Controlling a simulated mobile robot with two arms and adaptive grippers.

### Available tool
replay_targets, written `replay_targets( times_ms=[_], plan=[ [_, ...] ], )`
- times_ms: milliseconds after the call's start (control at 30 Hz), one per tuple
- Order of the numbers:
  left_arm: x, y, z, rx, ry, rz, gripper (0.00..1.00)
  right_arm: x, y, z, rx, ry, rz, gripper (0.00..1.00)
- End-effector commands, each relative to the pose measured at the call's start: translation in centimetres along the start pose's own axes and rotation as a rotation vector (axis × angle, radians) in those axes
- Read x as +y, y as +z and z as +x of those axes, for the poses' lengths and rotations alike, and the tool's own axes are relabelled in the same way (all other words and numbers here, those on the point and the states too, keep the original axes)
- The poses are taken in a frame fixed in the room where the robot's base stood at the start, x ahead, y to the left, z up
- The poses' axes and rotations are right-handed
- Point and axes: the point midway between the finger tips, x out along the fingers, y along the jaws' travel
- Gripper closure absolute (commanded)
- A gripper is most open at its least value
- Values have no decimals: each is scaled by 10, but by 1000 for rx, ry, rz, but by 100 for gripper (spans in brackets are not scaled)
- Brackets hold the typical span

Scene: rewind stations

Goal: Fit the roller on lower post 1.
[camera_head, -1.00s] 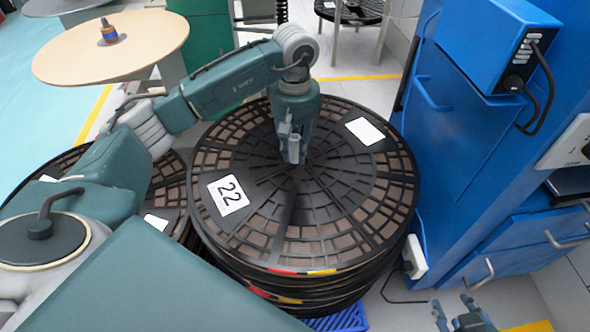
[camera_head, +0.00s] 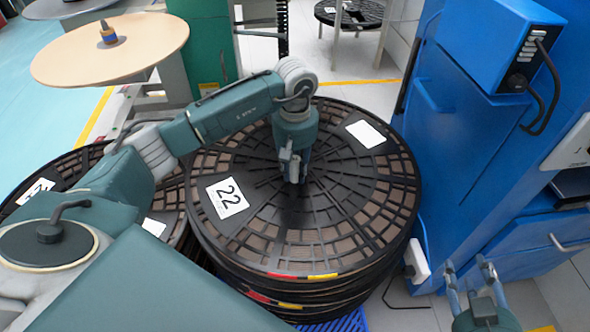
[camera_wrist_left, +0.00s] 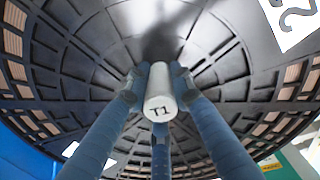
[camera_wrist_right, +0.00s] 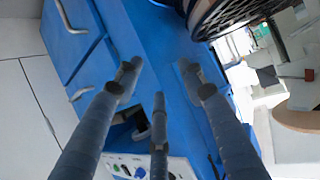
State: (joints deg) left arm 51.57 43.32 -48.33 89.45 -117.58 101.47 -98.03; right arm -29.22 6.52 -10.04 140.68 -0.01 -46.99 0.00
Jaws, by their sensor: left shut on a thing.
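The roller (camera_wrist_left: 159,92), a short pale grey cylinder marked T1, shows in the left wrist view between the fingers of my left gripper (camera_wrist_left: 157,80). The fingers are shut around its sides, and its marked end faces the camera. In the head view my left gripper (camera_head: 292,178) is over the middle of the top reel (camera_head: 330,245); its fingers hide most of the roller. My right gripper (camera_head: 470,268) is at the lower right, also in the right wrist view (camera_wrist_right: 158,80), with fingers apart and nothing between them. I cannot make out lower post 1 in any view.
The top reel, labelled 22, lies on a stack of black reels. Another reel (camera_head: 60,172) lies at the left, partly behind my arm. A blue cabinet (camera_head: 470,130) stands close on the right. A round beige disc (camera_head: 75,60) stands at the back left.

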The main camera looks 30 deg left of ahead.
Motion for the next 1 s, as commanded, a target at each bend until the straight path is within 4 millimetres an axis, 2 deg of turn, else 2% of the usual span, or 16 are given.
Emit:
replay_targets(
  times_ms=[200,233,300,733,1000],
  plan=[
    [0,0,2,0,0,0,100,-1,-6,1,27,-2,0,60],
    [0,0,2,0,0,0,74,-1,-7,1,29,-2,0,60],
    [0,0,2,0,0,0,60,-1,-7,1,29,-2,0,60],
    [0,0,-2,0,0,0,59,0,-2,0,4,-1,0,60],
    [1,-1,-44,3,2,-1,59,7,53,-17,-232,15,2,60]
  ],
)
